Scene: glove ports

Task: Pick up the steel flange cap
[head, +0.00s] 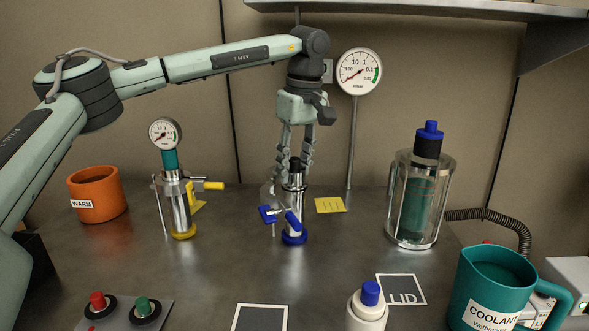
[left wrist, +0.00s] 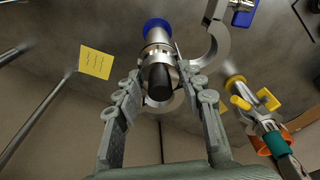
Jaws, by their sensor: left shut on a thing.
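The steel flange cap (head: 293,186) with its black knob is at the top of the steel port with the blue base ring (head: 294,238). My left gripper (head: 295,166) comes down from above, with its fingers on both sides of the cap, shut on it. In the left wrist view the black knob (left wrist: 159,83) shows between the fingertips (left wrist: 161,76). A steel clamp with blue handles (head: 268,214) hangs at the port; its curved arm (left wrist: 217,45) stands swung out to the side. I cannot tell whether the cap is clear of the port. My right gripper is not in view.
A yellow-ringed port (head: 181,213) with a gauge stands left, near an orange WARM pot (head: 97,194). A glass-walled canister (head: 407,230), COOLANT jug (head: 494,285) and white bottle (head: 367,310) stand right. The LID outline (head: 402,276) and another frame (head: 259,306) are empty.

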